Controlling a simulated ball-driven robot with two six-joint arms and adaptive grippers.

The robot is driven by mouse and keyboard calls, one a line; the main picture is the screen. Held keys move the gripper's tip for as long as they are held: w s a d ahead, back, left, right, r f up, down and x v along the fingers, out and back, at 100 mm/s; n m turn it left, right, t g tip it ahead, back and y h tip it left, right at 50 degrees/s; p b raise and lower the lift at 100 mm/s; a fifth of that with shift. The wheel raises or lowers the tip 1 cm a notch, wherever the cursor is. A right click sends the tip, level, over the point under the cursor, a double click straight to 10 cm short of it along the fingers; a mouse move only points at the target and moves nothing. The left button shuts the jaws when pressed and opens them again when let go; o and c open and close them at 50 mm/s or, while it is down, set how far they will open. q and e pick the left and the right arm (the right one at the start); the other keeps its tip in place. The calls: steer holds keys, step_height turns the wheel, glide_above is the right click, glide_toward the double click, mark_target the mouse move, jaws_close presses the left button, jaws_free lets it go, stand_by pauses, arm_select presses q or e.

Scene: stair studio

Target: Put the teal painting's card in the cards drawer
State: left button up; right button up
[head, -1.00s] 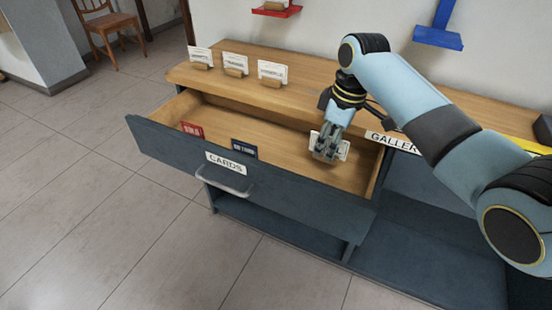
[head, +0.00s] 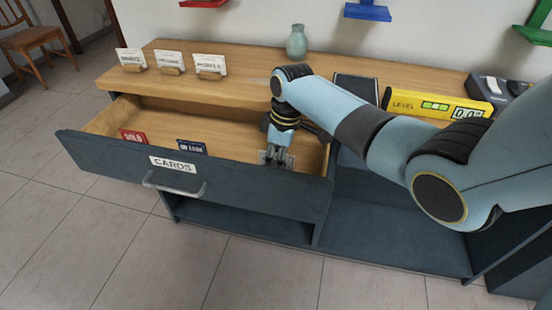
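The drawer labelled CARDS (head: 110,160) is pulled open. My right gripper (head: 276,160) points down inside its right end. A white card (head: 289,160) shows at both sides of the fingers. I cannot tell whether the fingers hold it or whether it rests on the drawer floor. Its print is unreadable, and no teal painting is in view. A red card (head: 133,137) and a blue card (head: 191,147) stand at the drawer's front. My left gripper is not in view.
Three white cards in wooden holders (head: 169,64) stand on the cabinet top (head: 240,62). A teal vase (head: 297,42), a dark flat object (head: 356,87), a yellow level (head: 436,104) and a switch box (head: 497,95) are farther right. Wall shelves hang above.

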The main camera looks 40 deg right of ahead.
steer(key=o, duration=1)
steer(key=r+p, duration=0.1)
steer(key=r, duration=0.3)
steer(key=s+r+p, duration=0.1)
steer(key=r, duration=0.3)
steer(key=d+r+p, duration=0.1)
steer(key=r, duration=0.3)
steer(key=shift+s+d+r, duration=0.1)
steer(key=shift+s, duration=0.05)
